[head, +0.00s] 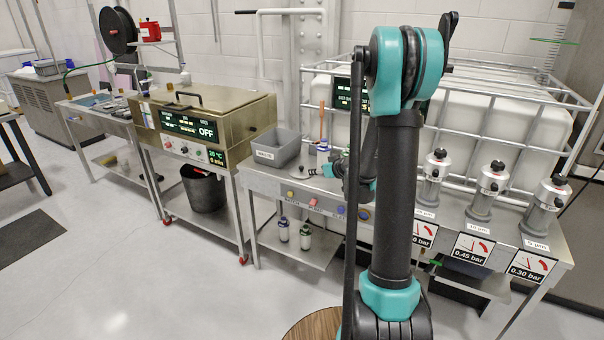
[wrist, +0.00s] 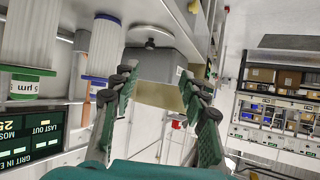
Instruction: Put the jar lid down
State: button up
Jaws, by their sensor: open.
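A dark round piece with a small knob (head: 281,170), which looks like the jar lid, rests on the steel bench in front of the grey bin. In the wrist view the same knobbed disc (wrist: 151,34) shows at the top, beyond the fingertips and apart from them. My gripper (head: 309,171) is low over the bench, pointing left toward it. In the wrist view my gripper (wrist: 157,72) has its two fingers spread wide, with nothing held between them. My arm hides part of the bench behind it.
The grey bin (head: 275,147) stands just behind the lid. White filter cartridges (wrist: 104,45) stand close to one side of my gripper. Several metal canisters (head: 433,175) stand right of my arm. The oven (head: 205,125) is at the left; coloured buttons (head: 313,200) line the bench front.

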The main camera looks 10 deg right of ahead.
jog(key=w+d, duration=0.1)
jog(key=w, duration=0.2)
send_near(302, 167)
jog(key=shift+t, duration=0.3)
jog(key=x, duration=0.5)
jog(key=shift+w+f, duration=0.15)
jog(key=shift+f, duration=0.1)
jog(key=shift+x, duration=2.75)
jog(key=shift+a, duration=0.1)
grip_shut()
